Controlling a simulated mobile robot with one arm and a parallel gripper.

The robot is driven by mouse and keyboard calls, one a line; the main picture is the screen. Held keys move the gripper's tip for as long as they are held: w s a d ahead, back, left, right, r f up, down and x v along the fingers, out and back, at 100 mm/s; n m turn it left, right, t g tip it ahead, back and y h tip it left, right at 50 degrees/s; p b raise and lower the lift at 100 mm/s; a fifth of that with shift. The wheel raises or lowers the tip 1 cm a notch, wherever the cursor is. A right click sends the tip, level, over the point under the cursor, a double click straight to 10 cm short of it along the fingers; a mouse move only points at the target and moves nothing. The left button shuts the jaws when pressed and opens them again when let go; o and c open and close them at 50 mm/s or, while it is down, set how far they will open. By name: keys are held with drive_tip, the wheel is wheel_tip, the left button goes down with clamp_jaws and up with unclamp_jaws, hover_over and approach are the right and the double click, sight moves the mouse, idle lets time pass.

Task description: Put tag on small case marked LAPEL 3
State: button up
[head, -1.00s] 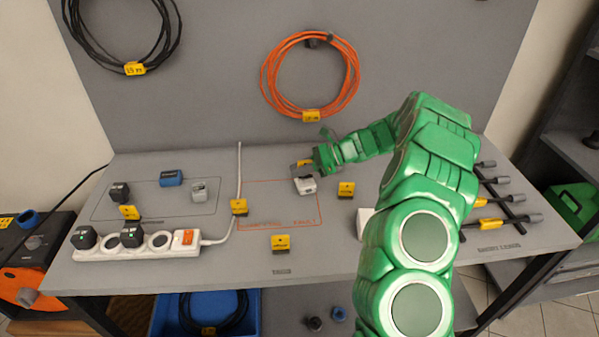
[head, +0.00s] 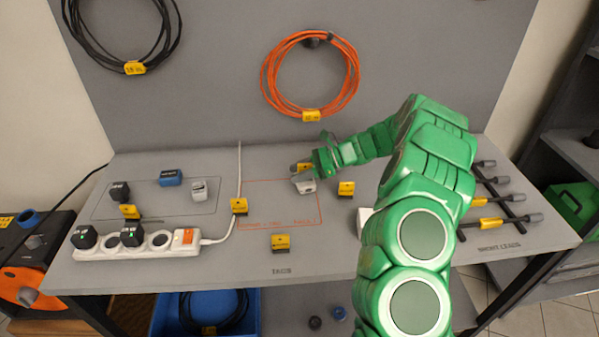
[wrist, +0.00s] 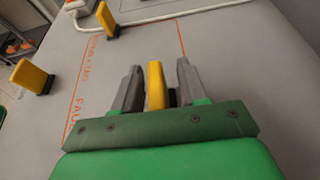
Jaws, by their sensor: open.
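A yellow tag (wrist: 155,84) with a dark base stands between the two grey fingers of my gripper (wrist: 155,80) in the wrist view. The fingers are apart, with small gaps on both sides of the tag. In the head view the tag (head: 304,167) shows partly behind my gripper (head: 307,173).
Other yellow tags stand at the front (head: 281,242), right (head: 346,189) and left (head: 239,206). A white power strip (head: 180,245) with a cable lies left. A pale object (head: 364,219) is mostly hidden behind my arm. The red-outlined area (head: 275,205) is largely clear.

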drive_tip(key=v, duration=1.2)
drive_tip(key=s+a+r+n+g+h, duration=0.25)
drive_tip(key=s+a+r+n, duration=0.35)
drive_tip(key=s, duration=0.5)
drive_tip(key=s+a+r+n+g+h, duration=0.1)
drive_tip(key=s+a+r+n+h, duration=0.25)
drive_tip(key=s+a+r, duration=0.65)
drive_tip(key=s+d+f+n+h, duration=0.1)
drive_tip(key=s+d, duration=0.3)
drive_tip(key=s, duration=0.5)
drive_tip(key=s+d+f+n+t+h, duration=0.1)
drive_tip(key=s+d+n+h, duration=0.3)
drive_tip(key=s, duration=0.6)
drive_tip(key=s+d+f+n+h, duration=0.1)
drive_tip(key=s+d+n+h, duration=0.1)
drive_tip(key=s, duration=0.8)
drive_tip(key=d+n, duration=0.1)
drive_tip(key=d, duration=0.1)
drive_tip(key=shift+d+t, duration=0.35)
drive_tip(key=shift+d, duration=0.05)
